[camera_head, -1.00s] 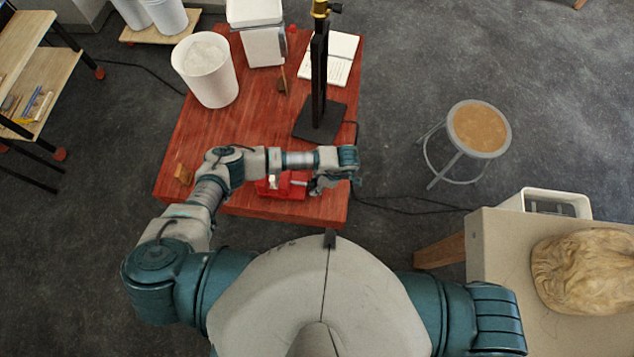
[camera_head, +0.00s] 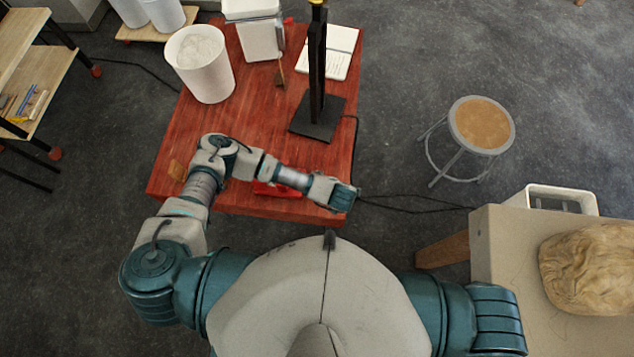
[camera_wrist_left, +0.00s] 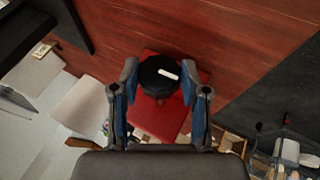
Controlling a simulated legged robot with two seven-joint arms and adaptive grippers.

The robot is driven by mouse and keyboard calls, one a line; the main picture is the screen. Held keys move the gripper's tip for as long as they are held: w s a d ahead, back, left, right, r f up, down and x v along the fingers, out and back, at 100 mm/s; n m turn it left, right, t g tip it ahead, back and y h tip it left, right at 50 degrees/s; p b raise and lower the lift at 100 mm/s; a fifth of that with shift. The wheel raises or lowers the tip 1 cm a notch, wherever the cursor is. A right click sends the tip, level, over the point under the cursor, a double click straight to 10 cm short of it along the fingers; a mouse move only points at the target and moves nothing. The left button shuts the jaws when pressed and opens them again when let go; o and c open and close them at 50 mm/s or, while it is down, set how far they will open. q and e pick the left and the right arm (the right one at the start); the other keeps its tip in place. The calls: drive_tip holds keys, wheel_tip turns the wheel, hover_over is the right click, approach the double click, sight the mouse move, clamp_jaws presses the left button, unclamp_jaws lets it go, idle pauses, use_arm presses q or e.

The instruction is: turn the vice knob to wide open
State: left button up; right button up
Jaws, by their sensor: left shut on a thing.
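The red vice is mostly hidden under my left forearm in the head view (camera_head: 268,189). In the left wrist view its red body (camera_wrist_left: 160,118) lies below the round black vice knob (camera_wrist_left: 153,82), which carries a white mark slanting slightly down to the right. My left gripper (camera_wrist_left: 158,76) has a blue-grey finger on each side of the knob and is shut on it. In the head view my left gripper (camera_head: 343,197) is at the table's front right edge, and the knob is hidden there. My right gripper is out of view.
The red table (camera_head: 250,115) holds a black stand (camera_head: 317,90), a white bin (camera_head: 200,65), a white container (camera_head: 258,35) and an open notebook (camera_head: 338,58). A stool (camera_head: 482,124) stands to the right. A cable runs along the floor beside the table.

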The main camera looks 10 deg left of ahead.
use_arm(q)
drive_tip(key=shift+w+a+t, duration=0.15)
drive_tip(key=shift+a+t, duration=0.1)
drive_tip(key=shift+t, duration=0.05)
drive_tip(key=o, duration=1)
drive_tip(key=shift+o, duration=0.6)
drive_tip(key=shift+a, duration=0.2)
drive_tip(key=v, duration=1.1)
drive_tip(key=shift+r, duration=0.35)
drive_tip(key=shift+d, duration=0.15)
